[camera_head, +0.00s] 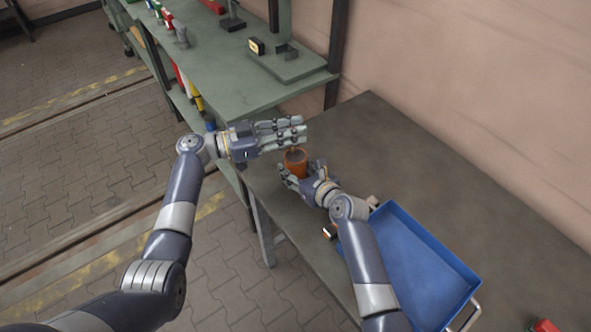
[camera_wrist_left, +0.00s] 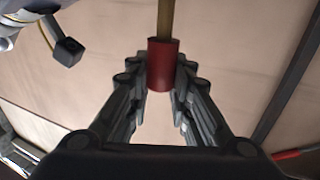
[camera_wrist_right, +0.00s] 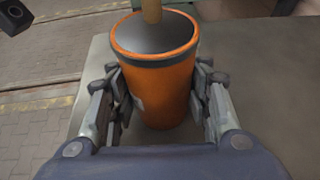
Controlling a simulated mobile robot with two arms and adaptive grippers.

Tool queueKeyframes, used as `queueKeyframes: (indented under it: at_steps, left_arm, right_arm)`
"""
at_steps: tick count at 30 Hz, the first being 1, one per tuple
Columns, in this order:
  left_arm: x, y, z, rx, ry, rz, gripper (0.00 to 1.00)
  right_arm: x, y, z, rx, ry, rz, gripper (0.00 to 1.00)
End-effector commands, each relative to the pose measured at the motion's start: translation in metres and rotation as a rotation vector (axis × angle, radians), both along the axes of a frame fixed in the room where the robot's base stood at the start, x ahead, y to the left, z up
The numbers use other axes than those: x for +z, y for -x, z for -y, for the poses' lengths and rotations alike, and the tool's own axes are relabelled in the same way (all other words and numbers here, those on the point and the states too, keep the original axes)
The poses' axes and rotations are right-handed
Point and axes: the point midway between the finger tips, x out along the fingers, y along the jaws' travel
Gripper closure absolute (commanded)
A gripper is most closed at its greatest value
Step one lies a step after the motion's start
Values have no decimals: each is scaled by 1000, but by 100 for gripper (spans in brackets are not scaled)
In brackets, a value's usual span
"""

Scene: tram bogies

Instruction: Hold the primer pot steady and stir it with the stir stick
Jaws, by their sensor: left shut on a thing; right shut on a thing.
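The orange primer pot (camera_head: 296,161) stands upright on the dark table, with dark content inside its rim. In the right wrist view, the pot (camera_wrist_right: 157,85) sits between the fingers of my right gripper (camera_wrist_right: 160,100), which is shut on it. My left gripper (camera_head: 292,133) is above the pot in the head view. In the left wrist view, my left gripper (camera_wrist_left: 160,80) is shut on the red grip of the stir stick (camera_wrist_left: 161,62). The wooden part of the stick (camera_wrist_right: 151,10) reaches down into the pot's mouth; its lower end is hidden in the dark content.
A blue tray (camera_head: 440,258) lies on the table, right of my right forearm. A green workbench (camera_head: 215,50) with tools stands behind. The table (camera_head: 420,155) is clear toward the wall.

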Motion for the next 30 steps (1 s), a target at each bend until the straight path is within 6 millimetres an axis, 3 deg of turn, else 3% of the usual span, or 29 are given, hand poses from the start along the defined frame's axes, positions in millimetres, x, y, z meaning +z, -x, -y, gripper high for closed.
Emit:
queueKeyframes:
  at_steps: [30]
  left_arm:
    - [75, 0, 0, 1, -1, 3, 98]
  right_arm:
    - [-1, 1, 0, 1, 1, -3, 86]
